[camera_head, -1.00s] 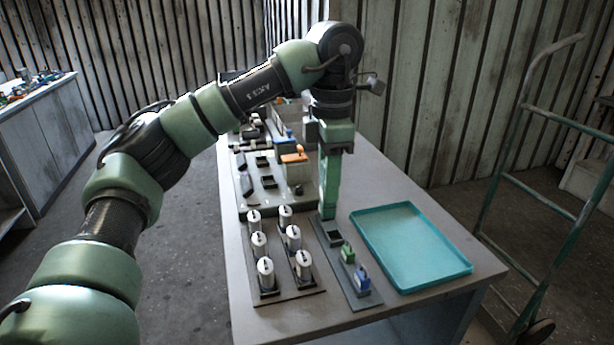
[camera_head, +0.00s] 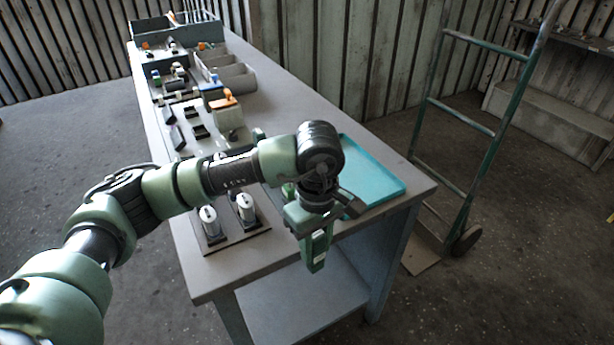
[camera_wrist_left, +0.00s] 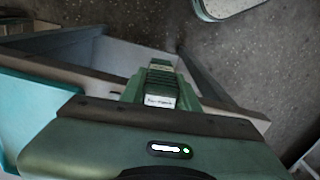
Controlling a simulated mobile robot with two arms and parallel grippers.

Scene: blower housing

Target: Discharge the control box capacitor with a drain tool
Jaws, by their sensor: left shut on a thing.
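My left gripper (camera_head: 314,228) is shut on a green tool (camera_head: 315,252) and holds it pointing down past the table's near right edge. In the left wrist view the green tool (camera_wrist_left: 159,85) carries a white label too small to read. I cannot tell whether it is the drain tool. White cylinders, which look like capacitors (camera_head: 210,222), stand upright in a rack left of the gripper; my arm hides part of the rack. A box with an orange part on top (camera_head: 224,102) stands farther back; I cannot tell if it is the control box. My right gripper is not in view.
A teal tray (camera_head: 386,180) lies at the table's right edge, partly behind my gripper. Grey bins (camera_head: 235,76) and small parts fill the table's left and back. A green hand truck (camera_head: 478,180) stands at right. A lower shelf (camera_head: 300,300) is empty.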

